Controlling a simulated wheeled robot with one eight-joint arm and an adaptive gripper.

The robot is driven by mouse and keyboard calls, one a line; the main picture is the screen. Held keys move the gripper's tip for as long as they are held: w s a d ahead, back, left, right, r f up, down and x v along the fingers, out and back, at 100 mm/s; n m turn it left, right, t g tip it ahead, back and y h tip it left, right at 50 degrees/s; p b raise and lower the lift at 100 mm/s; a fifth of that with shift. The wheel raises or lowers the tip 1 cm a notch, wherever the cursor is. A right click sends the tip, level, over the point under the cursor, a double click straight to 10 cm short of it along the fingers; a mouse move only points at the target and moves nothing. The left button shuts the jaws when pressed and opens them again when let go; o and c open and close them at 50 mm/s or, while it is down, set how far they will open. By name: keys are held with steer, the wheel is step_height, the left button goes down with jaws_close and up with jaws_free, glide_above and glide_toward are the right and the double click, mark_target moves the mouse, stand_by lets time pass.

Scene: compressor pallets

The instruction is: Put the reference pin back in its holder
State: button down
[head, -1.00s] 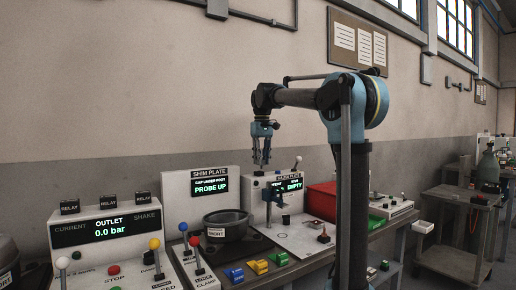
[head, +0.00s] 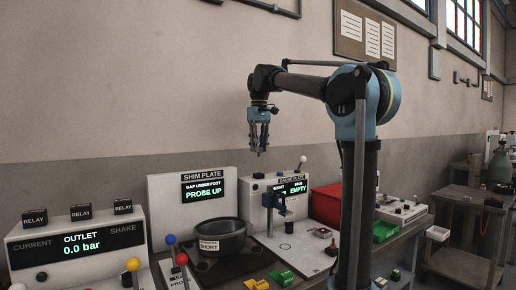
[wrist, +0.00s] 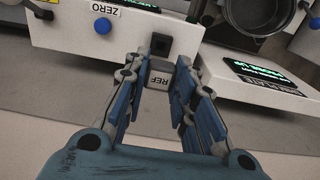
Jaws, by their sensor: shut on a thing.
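My gripper (wrist: 160,95) is shut on the reference pin (wrist: 159,76), a small grey block labelled REF, in the wrist view. In the head view my gripper (head: 259,146) hangs pointing down above the white gauge plate console (head: 256,208), with a clear gap below it. The pin is too small there to make out well. A black square block with a dark opening (wrist: 161,45) shows just beyond the pin in the wrist view, at the edge of the white console. It looks like the holder. The pin appears apart from it, but the depth gap is hard to judge.
The shim plate panel (head: 203,189) and a dark round pot (head: 226,236) stand left of the gauge console. A blue probe stand (head: 276,207) rises in front of it. A red bin (head: 326,204) and green tray (head: 385,231) are at right.

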steer(key=shift+f, duration=2.9)
steer(key=shift+s+f, duration=0.15)
steer(key=shift+f, duration=1.15)
steer(key=c, duration=1.2)
jaws_free()
steer(key=shift+c, duration=0.2)
step_height(320, 180, up, 12)
steer(key=shift+f, duration=0.1)
